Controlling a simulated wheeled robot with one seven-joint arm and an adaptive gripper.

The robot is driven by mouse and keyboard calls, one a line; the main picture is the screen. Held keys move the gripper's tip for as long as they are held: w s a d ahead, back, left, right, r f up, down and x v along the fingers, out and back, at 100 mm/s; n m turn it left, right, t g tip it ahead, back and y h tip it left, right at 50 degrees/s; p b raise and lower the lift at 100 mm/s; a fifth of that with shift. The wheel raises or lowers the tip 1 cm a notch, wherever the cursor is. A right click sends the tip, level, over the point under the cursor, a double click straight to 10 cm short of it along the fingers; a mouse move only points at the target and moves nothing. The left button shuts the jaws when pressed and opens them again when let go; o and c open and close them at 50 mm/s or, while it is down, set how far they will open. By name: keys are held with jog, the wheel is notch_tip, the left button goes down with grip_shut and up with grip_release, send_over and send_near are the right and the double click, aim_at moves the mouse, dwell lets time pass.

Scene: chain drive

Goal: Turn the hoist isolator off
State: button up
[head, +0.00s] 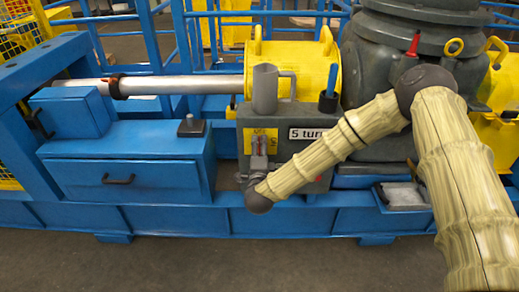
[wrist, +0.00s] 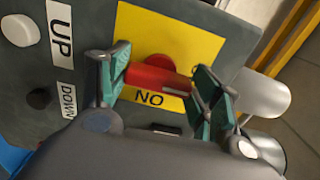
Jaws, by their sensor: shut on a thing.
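The isolator has a red handle (wrist: 150,78) with a round red hub on a yellow plate (wrist: 195,38) in the wrist view. Letters reading NO in this view, perhaps ON seen upside down, stand on the plate beside the handle. My gripper (wrist: 157,86) has its two teal-padded fingers on either side of the handle and is shut on it. The lower end of the handle is partly hidden by the right finger. In the head view my gripper (head: 260,152) reaches the yellow plate (head: 247,141) on the grey box, and the handle is too small to make out.
A white button (wrist: 18,30) by an UP label and a black button (wrist: 38,98) by a DOWN label sit on the same panel. A grey jug (head: 265,92) stands on the box, near a blue-handled item (head: 328,102). A blue cabinet (head: 130,165) stands to the left.

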dwell(0.3)
jog(key=o, duration=1)
jog(key=shift+s, duration=0.1)
jog(key=s, duration=1.2)
jog(key=shift+w, duration=0.1)
